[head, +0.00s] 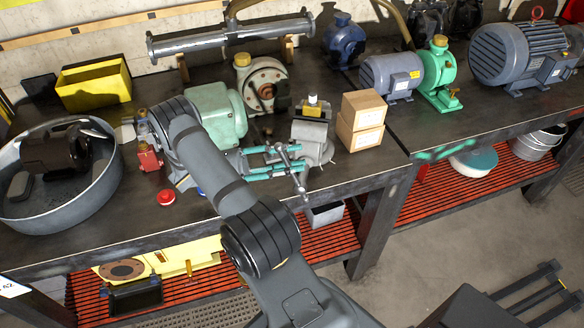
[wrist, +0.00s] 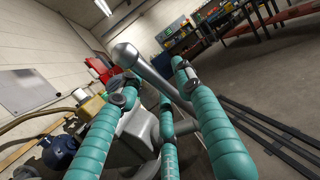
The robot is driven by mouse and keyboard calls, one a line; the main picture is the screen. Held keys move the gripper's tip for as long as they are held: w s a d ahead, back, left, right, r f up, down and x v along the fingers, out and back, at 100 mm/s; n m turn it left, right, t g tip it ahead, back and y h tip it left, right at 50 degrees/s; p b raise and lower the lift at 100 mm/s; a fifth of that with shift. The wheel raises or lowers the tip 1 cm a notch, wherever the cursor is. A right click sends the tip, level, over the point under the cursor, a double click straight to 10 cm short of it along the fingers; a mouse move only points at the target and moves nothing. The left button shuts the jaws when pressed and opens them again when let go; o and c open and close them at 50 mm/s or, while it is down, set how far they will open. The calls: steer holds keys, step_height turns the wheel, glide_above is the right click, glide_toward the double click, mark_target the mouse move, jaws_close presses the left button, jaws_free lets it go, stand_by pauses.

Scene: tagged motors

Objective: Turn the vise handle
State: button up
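The grey vise (head: 314,135) stands at the front edge of the near bench, with a small yellow-topped object on it. Its metal handle (head: 299,182) hangs slanted at the vise's front; in the wrist view the handle bar (wrist: 152,73) runs from a ball end at upper left down to the right. My gripper (head: 293,157) has teal fingers reaching in from the left at the handle. In the wrist view my gripper (wrist: 154,77) has its fingers spread on both sides of the bar, with a third finger below. Contact with the bar is not clear.
Two stacked cardboard boxes (head: 361,121) stand right of the vise. A green motor (head: 216,114) is behind my wrist. A large grey basin (head: 107,187) and a red button-like object (head: 166,197) are at left. Open floor lies in front of the bench.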

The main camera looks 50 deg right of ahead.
step_height(320, 180, up, 6)
steer(key=shift+r, duration=0.25)
steer(key=shift+c, duration=0.3)
